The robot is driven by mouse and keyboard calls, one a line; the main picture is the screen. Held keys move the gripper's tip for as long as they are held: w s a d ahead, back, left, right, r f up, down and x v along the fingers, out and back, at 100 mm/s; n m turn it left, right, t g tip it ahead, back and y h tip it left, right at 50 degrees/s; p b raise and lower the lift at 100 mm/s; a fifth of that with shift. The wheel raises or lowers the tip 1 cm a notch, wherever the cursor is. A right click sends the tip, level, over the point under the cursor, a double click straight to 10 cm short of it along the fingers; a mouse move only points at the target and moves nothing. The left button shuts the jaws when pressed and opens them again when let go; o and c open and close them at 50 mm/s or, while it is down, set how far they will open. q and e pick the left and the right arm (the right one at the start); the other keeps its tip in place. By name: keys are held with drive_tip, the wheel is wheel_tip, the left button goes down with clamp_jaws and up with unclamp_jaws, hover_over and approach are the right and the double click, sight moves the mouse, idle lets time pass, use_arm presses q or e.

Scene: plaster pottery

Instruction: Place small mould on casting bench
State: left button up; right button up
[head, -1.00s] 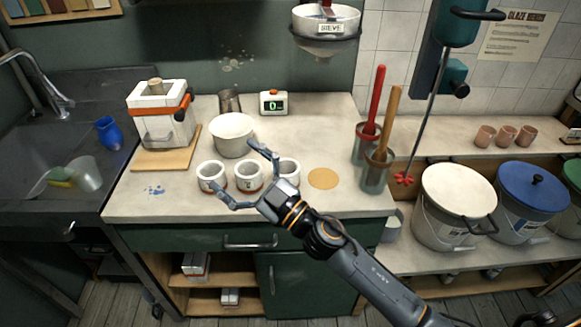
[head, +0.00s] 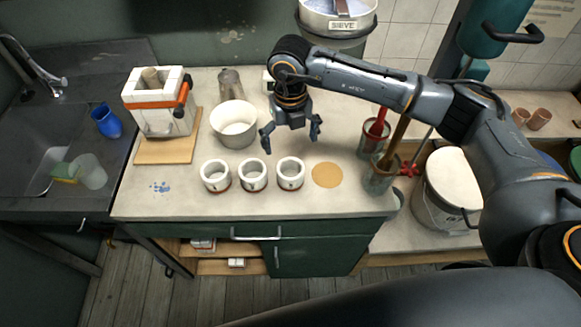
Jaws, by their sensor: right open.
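Three small white round moulds with hollow tops and reddish bases stand upright in a row on the bench top (head: 190,203): a left one (head: 215,176), a middle one (head: 252,176) and a right one (head: 290,174). My right gripper (head: 291,138) points down over the bench, behind the right mould in the picture. Its fingers are spread and empty, apart from the moulds. A larger white block mould (head: 158,118) with an orange strap stands on a wooden board (head: 165,150) at the left. My left gripper is out of view.
A tan disc (head: 327,174) lies right of the small moulds. Pots with upright tools (head: 380,172) stand at the bench's right end. The sink is at the left; the bench front is clear.

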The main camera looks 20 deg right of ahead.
drive_tip(key=b, duration=0.4)
approach(290, 172)
drive_tip(key=shift+s+a+f, duration=0.2)
drive_tip(key=shift+s+f, duration=0.15)
drive_tip(key=shift+s, duration=0.25)
drive_tip(key=shift+s+a+f, duration=0.15)
drive_tip(key=shift+s+f, duration=0.2)
drive_tip(key=shift+s, duration=0.25)
drive_tip(key=shift+f, duration=0.45)
wheel_tip(290, 172, down, 4)
drive_tip(key=shift+w+r+b, duration=0.1)
drive_tip(key=shift+r+b, duration=0.05)
drive_tip(key=shift+b, duration=1.1)
drive_tip(key=shift+w+d+f, duration=0.1)
drive_tip(key=shift+f, duration=0.35)
drive_tip(key=shift+r, duration=0.1)
drive_tip(key=shift+c, duration=0.3)
drive_tip(key=c, duration=1.5)
drive_tip(key=shift+r, duration=0.1)
